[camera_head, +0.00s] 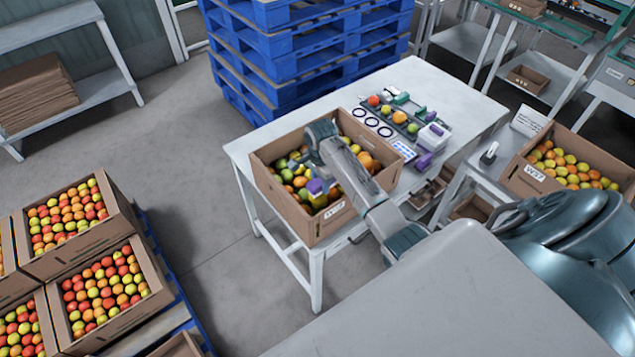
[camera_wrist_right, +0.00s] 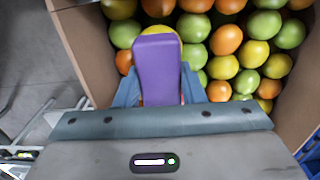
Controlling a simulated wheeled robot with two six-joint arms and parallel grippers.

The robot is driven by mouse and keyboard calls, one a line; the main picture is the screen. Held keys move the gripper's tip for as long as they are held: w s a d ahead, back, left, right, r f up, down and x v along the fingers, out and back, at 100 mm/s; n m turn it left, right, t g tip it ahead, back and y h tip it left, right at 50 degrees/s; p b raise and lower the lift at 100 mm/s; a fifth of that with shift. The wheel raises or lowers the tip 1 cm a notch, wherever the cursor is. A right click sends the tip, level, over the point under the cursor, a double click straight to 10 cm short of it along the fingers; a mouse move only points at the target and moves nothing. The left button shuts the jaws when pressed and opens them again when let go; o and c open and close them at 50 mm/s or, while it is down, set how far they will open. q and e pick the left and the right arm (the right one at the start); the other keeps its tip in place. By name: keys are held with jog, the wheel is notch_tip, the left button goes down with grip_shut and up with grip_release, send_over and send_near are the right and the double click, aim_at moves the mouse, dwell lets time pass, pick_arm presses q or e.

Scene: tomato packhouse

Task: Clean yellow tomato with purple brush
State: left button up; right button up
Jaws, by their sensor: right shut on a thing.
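My right gripper (camera_head: 317,187) is shut on a purple brush (camera_wrist_right: 156,68) and holds it over the open cardboard box (camera_head: 289,222) on the table. The purple brush also shows in the head view (camera_head: 315,186). A yellow tomato (camera_wrist_right: 160,29) shows just behind the brush in the right wrist view, mostly hidden by it. Yellow shows under the brush in the head view too. I cannot tell whether brush and tomato touch. Green, orange and yellow tomatoes fill the box around it. My left gripper is not in view.
A dark strip (camera_head: 405,128) with several tomatoes lies on the white table (camera_head: 471,92), beside black rings (camera_head: 371,122) and other purple-ended items (camera_head: 424,161). Blue pallets (camera_head: 265,73) stand behind the table. Full tomato boxes (camera_head: 109,331) stand at left.

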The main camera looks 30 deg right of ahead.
jog(key=shift+r, duration=0.1)
jog(key=shift+r, duration=2.95)
